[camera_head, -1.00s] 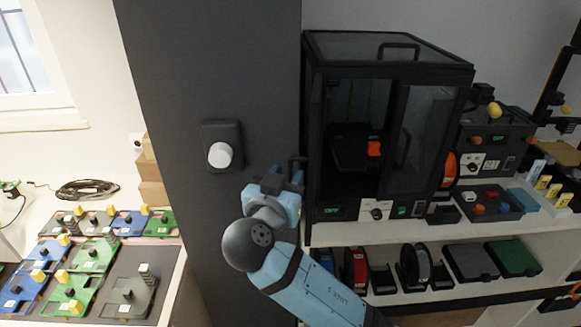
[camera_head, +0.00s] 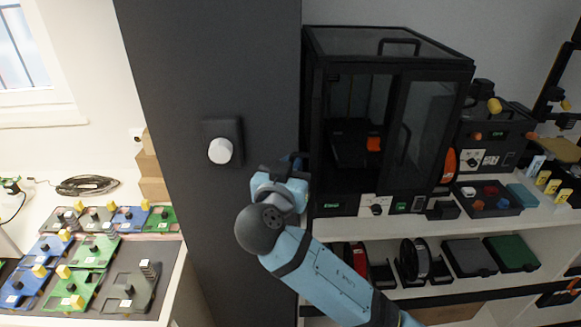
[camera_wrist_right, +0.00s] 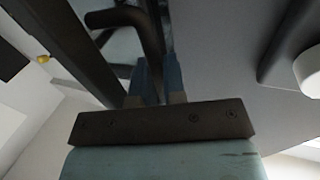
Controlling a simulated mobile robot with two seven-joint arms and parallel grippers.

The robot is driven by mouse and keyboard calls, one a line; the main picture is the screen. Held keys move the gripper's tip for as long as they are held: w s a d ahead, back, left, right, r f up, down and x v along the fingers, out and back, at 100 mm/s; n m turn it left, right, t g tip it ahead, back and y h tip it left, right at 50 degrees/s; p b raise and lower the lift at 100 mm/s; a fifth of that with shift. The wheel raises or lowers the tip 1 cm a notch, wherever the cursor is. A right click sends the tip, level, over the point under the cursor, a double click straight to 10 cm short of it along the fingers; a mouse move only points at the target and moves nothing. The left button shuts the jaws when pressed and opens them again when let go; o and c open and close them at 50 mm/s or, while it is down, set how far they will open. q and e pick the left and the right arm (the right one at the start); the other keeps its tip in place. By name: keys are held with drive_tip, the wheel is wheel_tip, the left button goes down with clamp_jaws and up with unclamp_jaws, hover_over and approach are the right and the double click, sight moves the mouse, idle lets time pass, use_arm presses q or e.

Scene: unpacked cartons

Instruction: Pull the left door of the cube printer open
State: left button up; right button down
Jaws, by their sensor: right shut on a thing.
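The cube printer (camera_head: 388,72) is a black box with clear panels on the white shelf. Its right door (camera_head: 412,135), with a black handle, is closed. The left half of the front is uncovered, showing an orange part inside. The left door (camera_head: 312,125) appears swung out, nearly edge-on, at the printer's left side. My right gripper (camera_head: 281,170) is beside that edge. In the wrist view, its blue fingertips (camera_wrist_right: 157,75) are shut on the black door handle (camera_wrist_right: 150,30), next to a dark frame with glass. The gripper partly hides the handle in the head view. My left gripper is not in view.
A dark pillar (camera_head: 215,70) with a white knob (camera_head: 220,150) stands left of the printer, close to my right gripper. Spools and boxes fill the lower shelf. A tray (camera_head: 487,198) of small parts is right of the printer. Coloured boards lie on the left table.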

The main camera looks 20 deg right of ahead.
sight(314, 179)
drive_tip(key=s+d+n+t+y, duration=0.1)
drive_tip(key=d+n+y, duration=0.1)
drive_tip(key=y, duration=0.1)
drive_tip(key=s+d+n+t+y+b, duration=0.1)
drive_tip(key=y, duration=0.1)
drive_tip(key=shift+s+d+n+t, duration=0.3)
drive_tip(key=c, duration=1.2)
unclamp_jaws()
drive_tip(key=shift+a, duration=0.1)
